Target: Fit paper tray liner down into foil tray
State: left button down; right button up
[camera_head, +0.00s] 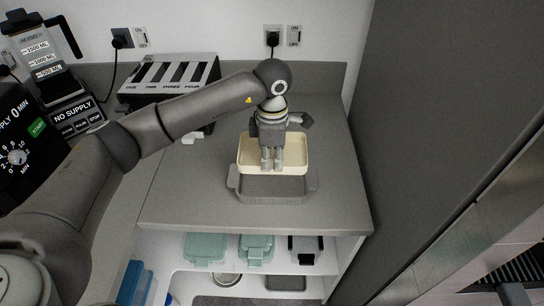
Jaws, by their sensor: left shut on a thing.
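The paper tray liner (296,158) is a cream, shallow rectangular tray. My left gripper (271,167) reaches over it from above and is shut on it, with its fingers at the liner's near side. The foil tray (272,188) is grey with a handle at each end and sits on the grey counter. The liner overlaps the far part of the foil tray in the picture and hides its back. I cannot tell whether the two touch. My right gripper is not in view.
A toaster (178,75) stands at the back of the counter (330,140), with a black appliance (35,125) and a jug (45,55) at the left. Shelves below hold teal containers (205,248). A tall dark panel (430,100) borders the right. The counter's right part is clear.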

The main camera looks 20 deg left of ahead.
aim_at(272, 174)
pick_arm(q)
jog(key=shift+f, duration=0.6)
notch_tip(272, 174, down, 7)
jog(key=b, duration=0.4)
jog(key=shift+f+b, duration=0.9)
jog(key=shift+b, duration=0.2)
jog(key=shift+r, duration=0.1)
jog(key=c, duration=1.5)
grip_release()
jog(key=shift+o, duration=0.2)
